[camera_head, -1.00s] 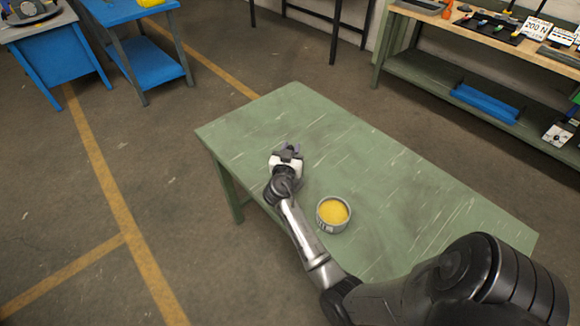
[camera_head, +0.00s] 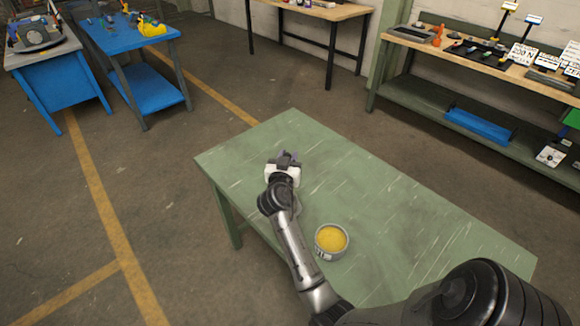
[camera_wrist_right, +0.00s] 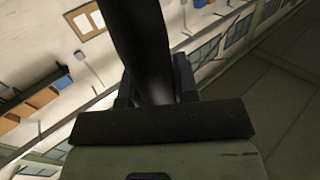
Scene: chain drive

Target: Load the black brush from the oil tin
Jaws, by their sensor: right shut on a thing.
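The oil tin (camera_head: 319,250) is a round grey tin with a yellow fill, standing upright on the green table. My right gripper (camera_head: 286,155) is beyond the tin and to its left in the head view, over the table and apart from the tin. In the wrist view the right gripper (camera_wrist_right: 156,90) is shut on a thick dark shaft (camera_wrist_right: 141,40), which I take to be the black brush. The shaft runs up out of the picture, so its far end is hidden. In the head view the brush is too small to make out. My left gripper is not in view.
The green table (camera_head: 400,215) is otherwise bare, with free room right of the tin. A blue table (camera_head: 110,37) and a grey-topped bench (camera_head: 70,55) stand far left. A workbench (camera_head: 470,55) with tools and a blue tray (camera_head: 478,125) stands back right.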

